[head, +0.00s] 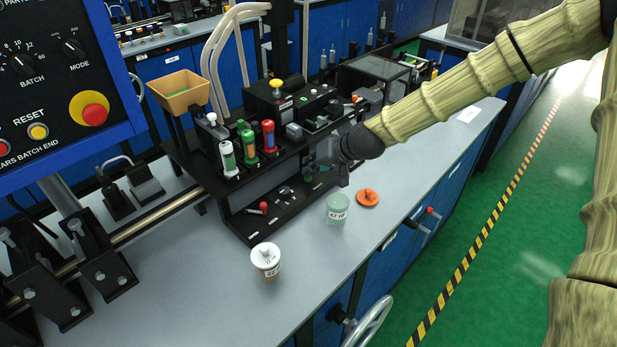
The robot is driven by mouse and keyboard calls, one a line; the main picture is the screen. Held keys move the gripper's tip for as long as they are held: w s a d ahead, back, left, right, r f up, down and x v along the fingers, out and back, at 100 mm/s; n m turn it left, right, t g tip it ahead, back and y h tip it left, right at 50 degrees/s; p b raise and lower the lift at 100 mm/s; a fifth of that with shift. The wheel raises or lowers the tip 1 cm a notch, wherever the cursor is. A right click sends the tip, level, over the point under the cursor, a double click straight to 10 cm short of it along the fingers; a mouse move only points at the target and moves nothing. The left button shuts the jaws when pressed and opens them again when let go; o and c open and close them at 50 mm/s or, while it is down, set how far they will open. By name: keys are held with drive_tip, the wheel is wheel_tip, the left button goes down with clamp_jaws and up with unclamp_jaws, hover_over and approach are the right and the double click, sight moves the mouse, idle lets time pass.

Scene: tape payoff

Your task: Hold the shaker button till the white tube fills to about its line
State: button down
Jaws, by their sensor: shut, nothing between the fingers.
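A rack of upright tubes stands on the black machine (228,206). The white tube (228,157) is the leftmost, a pale clear cylinder with green showing in it; its line and fill level are too small to read. A green tube (249,146) and a red-and-blue tube (268,138) stand to its right. My gripper (318,172) is shut and empty at the right front of the machine, right of and apart from the white tube. The shaker button cannot be made out for certain; my gripper hides part of that area, where a little green shows.
A white-lidded jar (266,260) and a pale green jar (337,208) stand on the grey bench (215,290). An orange knobbed lid (368,197) lies near them. A tan hopper (180,91) stands behind the tubes. The front bench is mostly clear. A blue control panel (60,85) fills the upper left.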

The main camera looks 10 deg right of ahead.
drive_tip(key=shift+f, duration=0.4)
idle(0.9)
drive_tip(key=shift+r, duration=0.1)
idle(1.3)
drive_tip(key=shift+r+p, duration=0.4)
drive_tip(key=shift+r, duration=0.4)
drive_tip(key=shift+r+p, duration=1.75)
drive_tip(key=shift+r, duration=0.75)
